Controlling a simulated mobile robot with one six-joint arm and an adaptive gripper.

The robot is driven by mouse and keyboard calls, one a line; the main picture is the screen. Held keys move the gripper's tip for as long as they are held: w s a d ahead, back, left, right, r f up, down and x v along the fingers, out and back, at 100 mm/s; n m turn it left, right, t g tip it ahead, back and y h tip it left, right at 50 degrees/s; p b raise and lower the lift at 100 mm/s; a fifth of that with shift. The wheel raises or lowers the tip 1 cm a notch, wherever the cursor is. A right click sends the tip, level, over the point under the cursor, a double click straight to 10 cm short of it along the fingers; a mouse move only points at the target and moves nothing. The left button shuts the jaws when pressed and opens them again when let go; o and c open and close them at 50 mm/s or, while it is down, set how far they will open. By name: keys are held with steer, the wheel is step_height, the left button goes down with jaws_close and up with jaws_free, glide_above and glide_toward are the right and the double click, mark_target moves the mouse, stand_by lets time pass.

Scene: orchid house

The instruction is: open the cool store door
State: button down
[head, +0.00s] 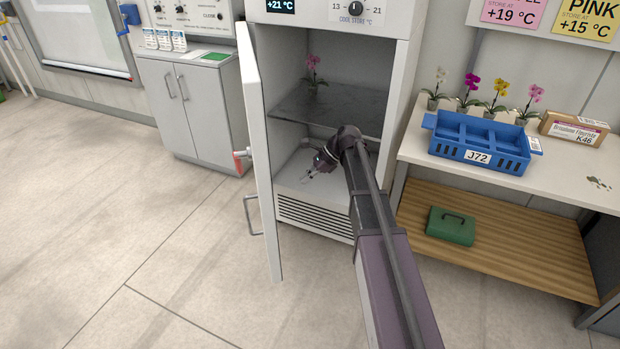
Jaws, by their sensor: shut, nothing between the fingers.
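The cool store (399,90) stands in the middle of the head view. Its white door (261,150) stands wide open, swung out to the left, with its edge toward me. A bar handle (250,215) shows low on the door's outer side. My gripper (306,178) is shut and empty. It is inside or just at the mouth of the lower part of the cool store, right of the door and apart from it. The fingertips are small in the picture. A pink orchid (313,72) stands on the dark shelf (350,112) inside.
A bench (570,182) at right carries a blue crate (480,143), several potted orchids (470,90) and a cardboard box (573,129). A green case (450,227) lies on its lower shelf. A grey cabinet (200,105) stands left. The floor at left is clear.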

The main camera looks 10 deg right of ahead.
steer(key=a+f+b, duration=0.4)
steer(key=a, duration=0.4)
steer(key=shift+s+a+f, duration=0.2)
steer(key=shift+a+f, duration=0.1)
steer(key=shift+a, duration=0.1)
stand_by(0.4)
